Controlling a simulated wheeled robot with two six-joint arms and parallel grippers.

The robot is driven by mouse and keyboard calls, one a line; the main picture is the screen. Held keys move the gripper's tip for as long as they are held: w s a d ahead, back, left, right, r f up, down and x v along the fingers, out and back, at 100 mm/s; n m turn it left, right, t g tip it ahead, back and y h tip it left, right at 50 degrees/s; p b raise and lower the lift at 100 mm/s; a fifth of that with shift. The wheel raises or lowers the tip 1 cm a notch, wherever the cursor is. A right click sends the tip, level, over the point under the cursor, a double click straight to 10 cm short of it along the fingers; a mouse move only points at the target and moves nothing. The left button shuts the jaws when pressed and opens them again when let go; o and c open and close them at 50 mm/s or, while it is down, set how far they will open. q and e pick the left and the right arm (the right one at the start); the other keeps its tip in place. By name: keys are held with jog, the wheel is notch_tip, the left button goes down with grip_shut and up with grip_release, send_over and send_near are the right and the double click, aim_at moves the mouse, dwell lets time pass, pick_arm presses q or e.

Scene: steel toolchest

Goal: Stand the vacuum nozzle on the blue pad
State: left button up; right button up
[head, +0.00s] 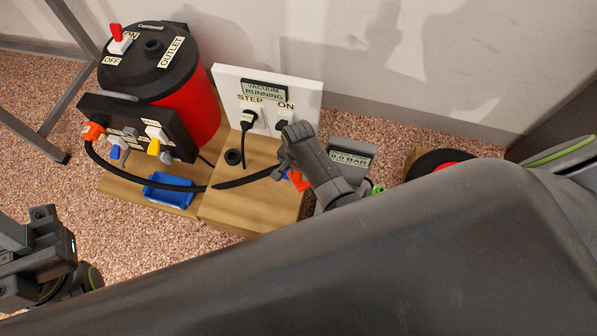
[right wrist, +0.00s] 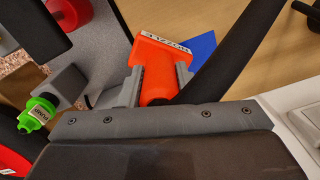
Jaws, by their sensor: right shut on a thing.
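The orange vacuum nozzle (right wrist: 163,65) with its white "NOZZLE" label sits between the two fingers of my right gripper (right wrist: 157,85) in the right wrist view. In the head view a bit of the orange nozzle (head: 297,181) shows beside my right gripper (head: 287,165), over the right part of the wooden board. A piece of the blue pad (right wrist: 199,50) shows just behind the nozzle's labelled end; whether they touch I cannot tell.
A black hose (head: 195,188) curves from the dark valve panel (head: 135,115) to my right gripper. A red vacuum canister (head: 195,110), white switch panel (head: 300,92), blue bin (head: 160,198) and gauge box (head: 350,158) stand around.

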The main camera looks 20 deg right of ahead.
jog(key=shift+r, duration=0.1)
jog(key=shift+f, duration=0.2)
jog(key=o, duration=0.9)
